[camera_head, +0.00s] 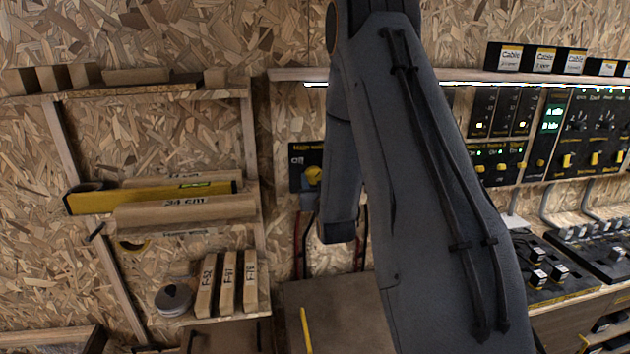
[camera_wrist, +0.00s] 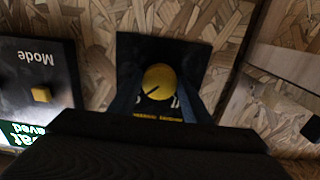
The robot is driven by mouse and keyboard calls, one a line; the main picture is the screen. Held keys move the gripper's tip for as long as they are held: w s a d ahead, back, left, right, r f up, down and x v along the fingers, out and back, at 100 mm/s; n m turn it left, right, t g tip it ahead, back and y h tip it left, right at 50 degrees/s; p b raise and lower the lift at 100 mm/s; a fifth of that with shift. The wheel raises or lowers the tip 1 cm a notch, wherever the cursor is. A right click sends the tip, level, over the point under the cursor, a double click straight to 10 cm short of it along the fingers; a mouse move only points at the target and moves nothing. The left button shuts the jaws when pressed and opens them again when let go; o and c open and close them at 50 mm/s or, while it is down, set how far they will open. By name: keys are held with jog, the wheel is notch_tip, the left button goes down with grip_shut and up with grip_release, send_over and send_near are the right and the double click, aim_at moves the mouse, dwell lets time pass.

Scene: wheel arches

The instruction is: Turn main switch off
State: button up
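The main switch is a round yellow knob on a black plate on the chipboard wall. In the head view the knob (camera_head: 313,175) shows left of my arm, with the plate partly hidden by the arm. In the wrist view the knob (camera_wrist: 159,81) is near the middle, upside down, with a dark pointer line on it. My gripper (camera_wrist: 160,98) has two dark fingers, one on each side of the knob, with gaps between them and it. It is open.
A panel marked Mode (camera_wrist: 38,75) with a small yellow switch is at left in the wrist view. In the head view, shelves with a yellow spirit level (camera_head: 155,197) are at left; control panels (camera_head: 500,135) and small boxes (camera_head: 540,58) are at right.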

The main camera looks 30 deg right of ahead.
jog(key=c, duration=0.5)
jog(key=n+b, duration=0.2)
jog(key=shift+f+n, duration=0.1)
jog(key=shift+n, duration=0.3)
jog(key=n+b, duration=0.3)
jog(key=n, duration=0.2)
jog(key=shift+d+b, duration=0.1)
jog(key=shift+b, duration=0.3)
jog(key=n+b, duration=0.3)
jog(key=n, duration=0.2)
jog(key=shift+n, duration=0.4)
jog(key=shift+r+n+b, duration=0.2)
jog(key=shift+n+b, duration=1.25)
jog(key=shift+n, duration=0.75)
jog(key=o, duration=1.1)
jog(key=shift+c, duration=0.2)
